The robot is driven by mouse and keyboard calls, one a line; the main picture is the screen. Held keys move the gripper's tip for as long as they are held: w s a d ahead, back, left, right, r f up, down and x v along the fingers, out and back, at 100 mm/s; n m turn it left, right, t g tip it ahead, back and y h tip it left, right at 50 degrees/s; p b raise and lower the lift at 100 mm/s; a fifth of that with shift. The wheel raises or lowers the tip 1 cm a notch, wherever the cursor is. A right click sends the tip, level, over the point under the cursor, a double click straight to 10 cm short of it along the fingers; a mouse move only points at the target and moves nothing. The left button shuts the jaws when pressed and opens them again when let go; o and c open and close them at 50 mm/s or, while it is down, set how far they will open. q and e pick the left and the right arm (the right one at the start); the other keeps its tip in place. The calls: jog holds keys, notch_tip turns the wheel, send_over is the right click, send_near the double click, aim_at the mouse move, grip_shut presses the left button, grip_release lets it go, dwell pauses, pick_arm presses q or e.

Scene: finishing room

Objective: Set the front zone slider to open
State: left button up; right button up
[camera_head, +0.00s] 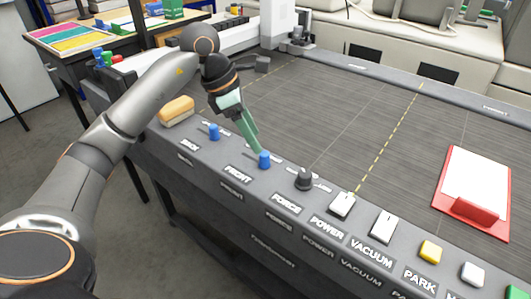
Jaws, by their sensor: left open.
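The front zone slider has a blue knob (264,160) above the FRONT label on the machine's front control panel. My left gripper (256,147) reaches down from the upper left, with its green fingers right at the blue FRONT knob. The fingers are open, and I cannot tell whether they touch the knob. The slot under the knob is partly hidden by the knob and fingers. A second blue knob (213,132), above the BACK label, stands to the left of the gripper. My right gripper is out of view.
A black FORCE knob (304,179) and white rocker switches (341,205) sit to the right on the panel. A sponge-like block (177,110) lies at the panel's left end. A red clipboard (467,212) lies on the grey bed (350,120), which is mostly clear.

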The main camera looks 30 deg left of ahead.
aim_at(264, 152)
pick_arm(q)
jog(key=x, duration=0.6)
jog(key=shift+w+d+f, duration=0.15)
jog(key=shift+w+f, duration=0.05)
jog(key=shift+f, duration=0.15)
grip_shut()
dwell(1.1)
